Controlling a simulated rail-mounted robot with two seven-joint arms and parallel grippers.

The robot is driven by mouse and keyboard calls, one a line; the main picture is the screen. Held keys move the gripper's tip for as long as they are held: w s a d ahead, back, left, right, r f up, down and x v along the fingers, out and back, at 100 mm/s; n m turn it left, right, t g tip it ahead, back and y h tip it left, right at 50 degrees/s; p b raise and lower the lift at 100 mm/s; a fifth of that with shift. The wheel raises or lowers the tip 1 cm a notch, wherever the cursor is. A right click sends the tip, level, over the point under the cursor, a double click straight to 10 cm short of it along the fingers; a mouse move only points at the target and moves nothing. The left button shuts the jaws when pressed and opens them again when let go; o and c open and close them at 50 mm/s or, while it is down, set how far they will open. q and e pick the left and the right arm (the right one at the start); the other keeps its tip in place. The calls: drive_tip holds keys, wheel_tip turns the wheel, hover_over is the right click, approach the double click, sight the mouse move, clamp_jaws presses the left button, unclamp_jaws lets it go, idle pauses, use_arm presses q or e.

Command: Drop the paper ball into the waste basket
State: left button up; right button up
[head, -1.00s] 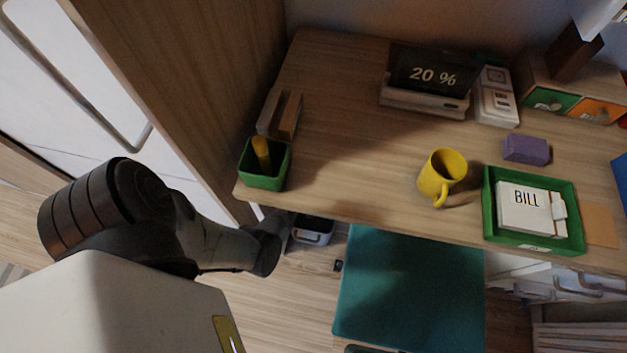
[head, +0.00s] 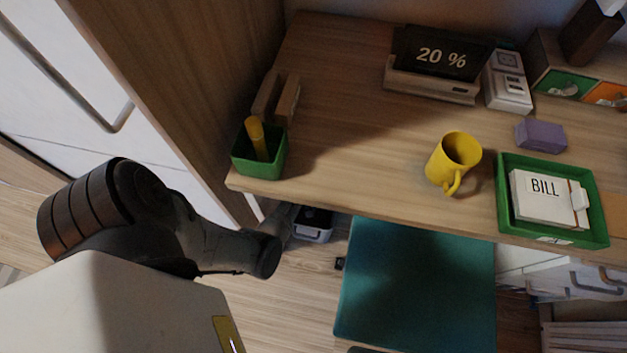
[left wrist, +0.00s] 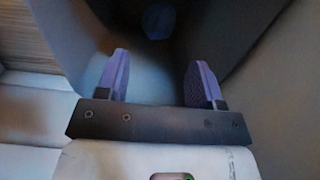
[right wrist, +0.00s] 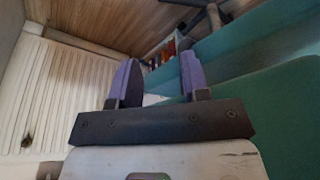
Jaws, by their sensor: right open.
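I cannot see a paper ball in any view. I cannot pick out the waste basket for certain; a small grey container (head: 313,226) stands on the floor under the desk's left end in the head view. My left gripper (left wrist: 158,82) is open, with nothing visible between its purple-padded fingers and grey, dark surfaces beyond them. My right gripper (right wrist: 158,80) is open and empty, beside a green panel (right wrist: 285,95). Neither gripper's fingers show in the head view, where a dark link of my left arm is visible.
The wooden desk (head: 350,150) carries a green pen cup (head: 259,160), a yellow mug (head: 452,162), a green tray (head: 553,238) with a BILL stack, a purple block (head: 541,135) and a display (head: 440,58). A teal seat (head: 415,285) sits below its front edge.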

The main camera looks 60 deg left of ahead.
use_arm(q)
drive_tip(key=shift+o, duration=1.3)
drive_tip(key=shift+r, duration=0.1)
wheel_tip(320, 180, up, 14)
drive_tip(key=p, duration=0.9)
drive_tip(key=shift+f, duration=0.2)
